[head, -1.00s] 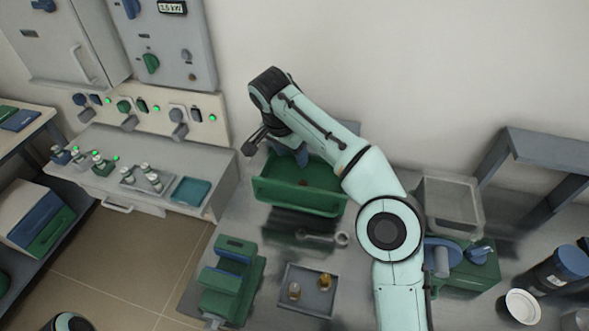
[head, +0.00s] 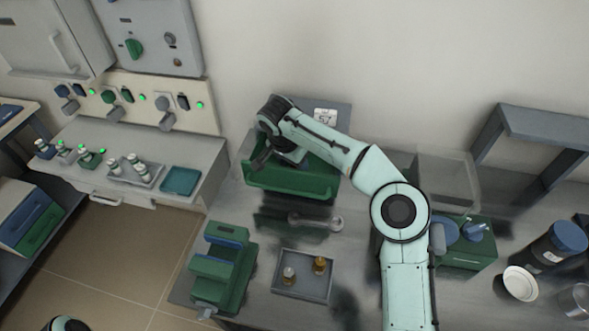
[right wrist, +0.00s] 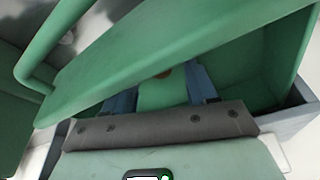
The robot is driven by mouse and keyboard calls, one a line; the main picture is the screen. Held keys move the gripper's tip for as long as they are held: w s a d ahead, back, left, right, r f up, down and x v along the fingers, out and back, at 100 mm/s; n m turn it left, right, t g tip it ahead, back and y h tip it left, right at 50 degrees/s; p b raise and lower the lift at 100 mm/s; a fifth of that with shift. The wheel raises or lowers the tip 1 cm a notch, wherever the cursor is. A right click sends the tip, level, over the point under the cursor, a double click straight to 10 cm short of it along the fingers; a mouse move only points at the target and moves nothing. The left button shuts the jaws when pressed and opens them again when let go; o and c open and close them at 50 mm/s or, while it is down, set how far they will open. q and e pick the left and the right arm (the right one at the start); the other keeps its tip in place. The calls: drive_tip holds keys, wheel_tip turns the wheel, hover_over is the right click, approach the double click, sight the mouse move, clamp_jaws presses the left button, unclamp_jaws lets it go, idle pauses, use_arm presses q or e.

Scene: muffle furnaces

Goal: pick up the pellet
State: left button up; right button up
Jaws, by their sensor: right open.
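The pellet (right wrist: 164,73) shows as a small reddish-brown spot inside the green bin (right wrist: 150,45) in the right wrist view. It lies between and just beyond my fingertips, partly cut off by the bin's near wall. In the head view the bin (head: 290,180) stands on the bench, and my right arm hides the pellet. My right gripper (right wrist: 162,88) is open, with its two blue fingers apart inside the bin and nothing between them that I can see held. In the head view the right gripper (head: 290,158) is over the bin, mostly hidden by its wrist. My left gripper is not in view.
A grey tray (head: 302,290) with two small bottles stands in front of the bin. A metal tool (head: 315,221) lies between them. A green-and-blue rack (head: 222,265) is at the left. A clear box (head: 447,180) and green box (head: 466,258) stand to the right.

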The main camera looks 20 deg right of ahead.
drive_tip(key=shift+f, duration=0.1)
clamp_jaws()
